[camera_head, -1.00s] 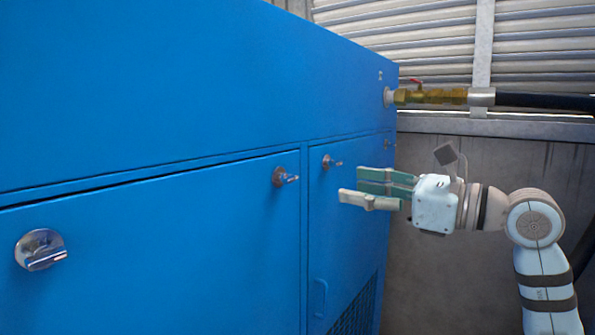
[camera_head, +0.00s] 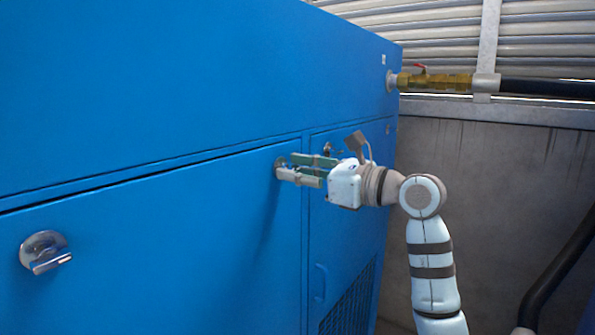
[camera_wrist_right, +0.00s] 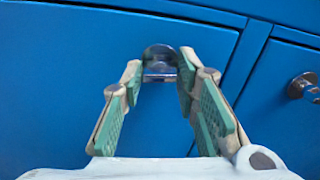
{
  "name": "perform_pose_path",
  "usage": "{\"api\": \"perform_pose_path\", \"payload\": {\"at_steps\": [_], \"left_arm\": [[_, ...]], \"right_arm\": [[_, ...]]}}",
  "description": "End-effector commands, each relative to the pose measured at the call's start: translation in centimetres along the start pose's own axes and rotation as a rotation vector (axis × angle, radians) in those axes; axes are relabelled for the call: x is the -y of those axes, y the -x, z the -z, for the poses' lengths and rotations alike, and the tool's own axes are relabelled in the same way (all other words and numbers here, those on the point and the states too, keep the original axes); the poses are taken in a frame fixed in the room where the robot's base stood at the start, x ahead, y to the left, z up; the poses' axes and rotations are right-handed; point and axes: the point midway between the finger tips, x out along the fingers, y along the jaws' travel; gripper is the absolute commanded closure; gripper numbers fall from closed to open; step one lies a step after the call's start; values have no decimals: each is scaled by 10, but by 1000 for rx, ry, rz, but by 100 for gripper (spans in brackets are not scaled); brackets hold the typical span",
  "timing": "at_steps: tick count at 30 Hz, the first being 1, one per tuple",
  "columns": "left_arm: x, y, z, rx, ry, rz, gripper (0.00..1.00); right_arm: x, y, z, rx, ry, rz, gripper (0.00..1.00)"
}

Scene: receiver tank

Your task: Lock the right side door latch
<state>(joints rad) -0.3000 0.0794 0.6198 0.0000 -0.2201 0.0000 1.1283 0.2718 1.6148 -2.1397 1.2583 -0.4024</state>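My right gripper (camera_head: 290,168) is at the chrome latch (camera_head: 281,163) on the right edge of the wide blue door (camera_head: 150,245). In the right wrist view the right gripper (camera_wrist_right: 158,75) is open, its green-padded fingers on either side of this latch (camera_wrist_right: 160,64). The latch handle looks roughly crosswise between the fingertips; I cannot tell whether they touch it. In the head view the fingers hide most of it. Another latch (camera_head: 328,149) is on the narrow right door, partly behind my gripper, and shows in the wrist view (camera_wrist_right: 302,86). My left gripper is not in view.
A third chrome latch (camera_head: 43,251) is on the wide door's left side. A brass valve (camera_head: 435,81) with a red lever and black hose (camera_head: 545,88) sticks out at the upper right. A grey wall (camera_head: 480,170) stands behind my right arm.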

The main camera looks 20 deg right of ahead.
Motion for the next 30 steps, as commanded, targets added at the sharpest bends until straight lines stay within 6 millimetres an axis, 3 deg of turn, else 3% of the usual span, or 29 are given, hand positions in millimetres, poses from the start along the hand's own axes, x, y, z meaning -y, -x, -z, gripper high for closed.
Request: {"api": "perform_pose_path", "payload": {"at_steps": [1, 4, 12, 20, 21, 24, 30], "left_arm": [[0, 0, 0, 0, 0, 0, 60], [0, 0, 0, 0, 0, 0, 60], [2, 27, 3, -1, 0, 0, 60], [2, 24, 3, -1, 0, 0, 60], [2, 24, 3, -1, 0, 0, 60], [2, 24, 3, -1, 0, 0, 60], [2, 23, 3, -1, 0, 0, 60]], "right_arm": [[0, 0, 0, 0, 0, 0, 84], [0, 0, 0, 0, 0, 0, 100], [1, 0, -4, -3, -149, -1, 100], [0, 1, 0, 1, -164, 1, 100], [0, 1, 0, 1, -163, 1, 68], [0, 0, 0, 1, -163, 0, 52], [0, 0, 0, 0, -163, 0, 52]]}}
